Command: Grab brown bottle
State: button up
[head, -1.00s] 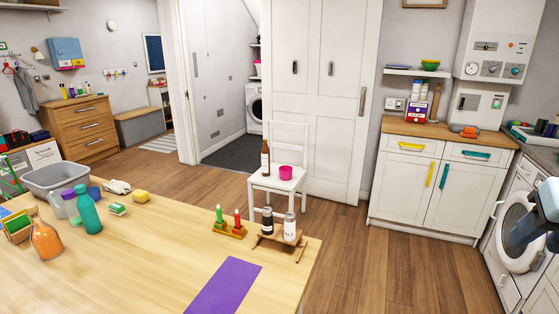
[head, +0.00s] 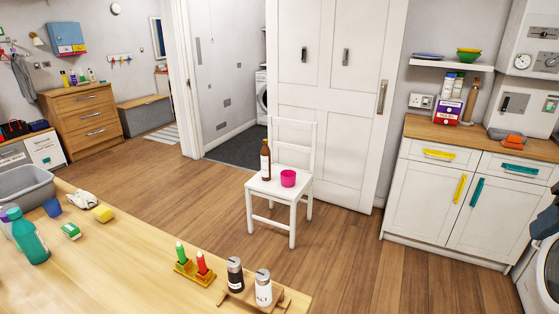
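The brown bottle (head: 265,160) stands upright on the seat of a white chair (head: 291,189), beyond the far edge of the table. It has a pale label. A pink cup (head: 288,178) stands on the same seat, just right of the bottle. My gripper is not clearly visible; only a dark blue-grey shape shows at the right edge, and its fingers cannot be seen.
A wooden table (head: 130,265) fills the lower left, with red and green candles (head: 192,258) and two shakers (head: 249,284) near its right end. Wooden floor (head: 350,255) is open between the table, chair and white cabinet (head: 460,198). A white door (head: 335,100) stands behind the chair.

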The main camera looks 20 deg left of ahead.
aim_at(266, 153)
jog(key=z, duration=0.05)
jog(key=i, duration=2.35)
jog(key=u, duration=2.05)
jog(key=i, duration=1.55)
jog(key=z, duration=0.3)
